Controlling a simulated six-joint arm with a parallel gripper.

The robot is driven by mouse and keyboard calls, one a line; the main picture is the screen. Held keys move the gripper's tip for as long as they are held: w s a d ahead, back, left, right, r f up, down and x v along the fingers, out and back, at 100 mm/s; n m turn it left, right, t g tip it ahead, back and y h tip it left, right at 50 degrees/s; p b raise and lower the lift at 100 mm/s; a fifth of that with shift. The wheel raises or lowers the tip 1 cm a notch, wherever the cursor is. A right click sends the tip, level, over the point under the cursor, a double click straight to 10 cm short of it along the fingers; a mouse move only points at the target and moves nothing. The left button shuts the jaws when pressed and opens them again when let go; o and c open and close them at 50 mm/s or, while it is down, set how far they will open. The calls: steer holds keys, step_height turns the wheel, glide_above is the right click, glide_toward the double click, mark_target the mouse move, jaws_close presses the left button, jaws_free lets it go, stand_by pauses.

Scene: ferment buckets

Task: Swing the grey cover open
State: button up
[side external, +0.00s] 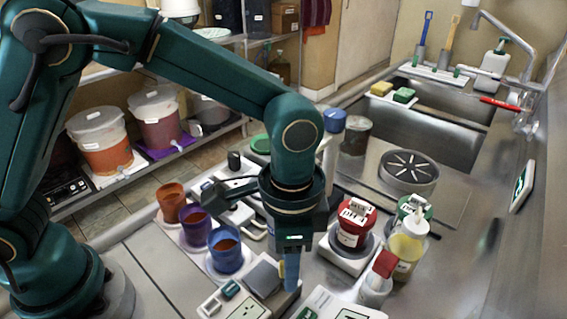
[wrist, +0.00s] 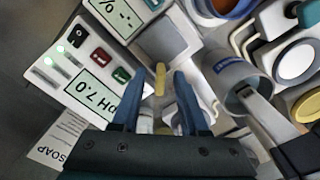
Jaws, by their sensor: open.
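A flat grey square panel (side external: 263,278), which looks like the grey cover, lies low on the counter just left of my gripper in the side external view. In the wrist view the grey panel (wrist: 167,42) is beyond my fingertips and appears to lie flat in a paler frame. I cannot make out its hinge. My gripper (side external: 291,277) points down beside it, with its blue fingers. In the wrist view my gripper (wrist: 158,88) is open, with a small yellow piece (wrist: 160,77) seen between the fingertips; I cannot tell whether they touch it.
A pH meter (wrist: 90,88) and another display unit (wrist: 112,12) lie close to the panel. Blue (side external: 226,257), purple (side external: 195,226) and orange (side external: 171,202) cups stand left. A red-topped jar (side external: 352,222) and squeeze bottle (side external: 408,242) stand right. The sink is behind.

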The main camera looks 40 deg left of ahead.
jaws_close()
stand_by(1.4)
